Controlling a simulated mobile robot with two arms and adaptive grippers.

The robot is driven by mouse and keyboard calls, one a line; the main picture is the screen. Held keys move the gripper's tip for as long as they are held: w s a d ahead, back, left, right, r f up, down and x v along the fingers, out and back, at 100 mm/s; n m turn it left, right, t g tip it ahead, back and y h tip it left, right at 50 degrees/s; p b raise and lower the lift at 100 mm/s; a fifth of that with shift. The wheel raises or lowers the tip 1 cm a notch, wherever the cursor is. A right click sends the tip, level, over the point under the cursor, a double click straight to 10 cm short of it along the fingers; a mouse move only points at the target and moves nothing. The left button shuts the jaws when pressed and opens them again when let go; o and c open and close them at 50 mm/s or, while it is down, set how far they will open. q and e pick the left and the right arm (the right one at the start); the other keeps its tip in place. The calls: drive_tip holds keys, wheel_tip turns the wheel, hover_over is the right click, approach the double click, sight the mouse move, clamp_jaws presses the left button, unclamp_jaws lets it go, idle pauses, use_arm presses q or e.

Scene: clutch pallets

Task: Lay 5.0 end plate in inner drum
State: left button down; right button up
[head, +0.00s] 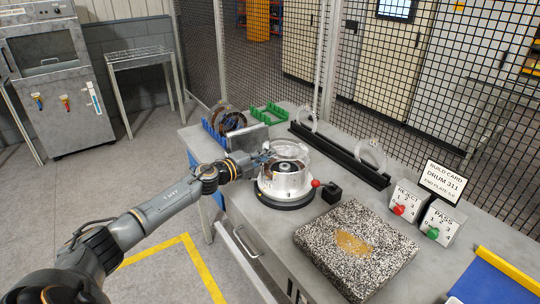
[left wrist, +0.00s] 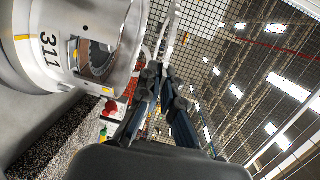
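The inner drum (head: 285,182) is a pale, shiny open cylinder standing on a round dark-based fixture (head: 290,201) on the bench. In the left wrist view the drum (left wrist: 85,12) carries the number 311, and a toothed plate (left wrist: 98,60) shows through an opening in its wall. My left gripper (head: 267,155) is at the drum's upper left rim. In the left wrist view its dark fingers (left wrist: 160,70) come close together at the tips, beside the drum. Pale curved strips show behind or between the tips; I cannot tell whether they are held. I cannot pick out the 5.0 end plate. My right gripper is out of view.
A blue rack (head: 213,137) with brown discs and an empty-looking green rack (head: 268,113) stand behind. A black rail (head: 340,155) holds clear rings. A red knob (head: 315,183) stands right of the drum, and a speckled slab (head: 370,270) lies in front, near REJECT and PASS boxes (head: 437,222).

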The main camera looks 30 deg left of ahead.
sight(269, 178)
use_arm(q)
drive_tip(key=shift+w+d+f+b, duration=0.1)
drive_tip(key=shift+w+f+b, duration=0.1)
drive_tip(key=shift+f+b, duration=0.6)
wheel_tip(269, 178, down, 2)
drive_tip(key=shift+w+f+b, duration=0.1)
drive_tip(key=shift+b, duration=0.6)
drive_tip(key=shift+f+b, duration=0.3)
drive_tip(key=shift+s+d+f+b, duration=0.1)
drive_tip(key=shift+s+f+b, duration=0.1)
drive_tip(key=shift+f+b, duration=0.4)
drive_tip(key=shift+f, duration=0.75)
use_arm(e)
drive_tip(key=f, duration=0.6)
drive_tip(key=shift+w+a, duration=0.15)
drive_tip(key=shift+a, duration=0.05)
use_arm(q)
drive_tip(key=c, duration=1.4)
unclamp_jaws()
drive_tip(key=shift+o, duration=0.2)
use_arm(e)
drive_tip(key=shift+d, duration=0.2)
